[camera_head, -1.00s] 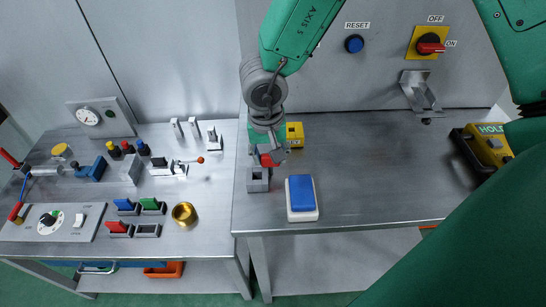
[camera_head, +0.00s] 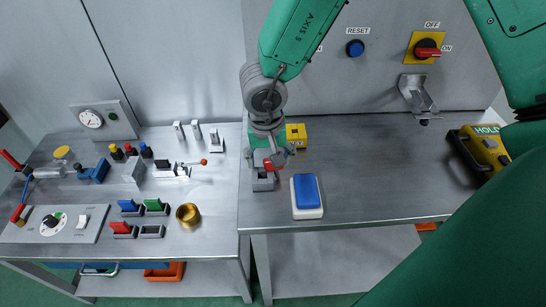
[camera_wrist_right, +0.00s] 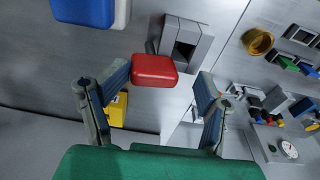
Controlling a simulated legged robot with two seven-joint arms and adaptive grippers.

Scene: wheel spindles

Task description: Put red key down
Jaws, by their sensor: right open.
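The red key (camera_head: 269,165) shows just below my right gripper (camera_head: 274,157), close to a small grey holder (camera_head: 263,184) on the right-hand table. In the right wrist view the red key (camera_wrist_right: 155,70) is between and slightly beyond the fingertips of my right gripper (camera_wrist_right: 162,82). The fingers are spread, with a clear gap on the key's right side and a narrow one on its left. The grey holder (camera_wrist_right: 187,38) is just behind the key, and its dark opening shows. I cannot tell whether the key touches the holder. My left gripper is out of view.
A blue and white block (camera_head: 306,195) lies right of the holder, and a yellow block (camera_head: 296,136) stands behind. A brass cup (camera_head: 188,215) and coloured keys in holders (camera_head: 140,207) are on the left table. The right table's middle is clear.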

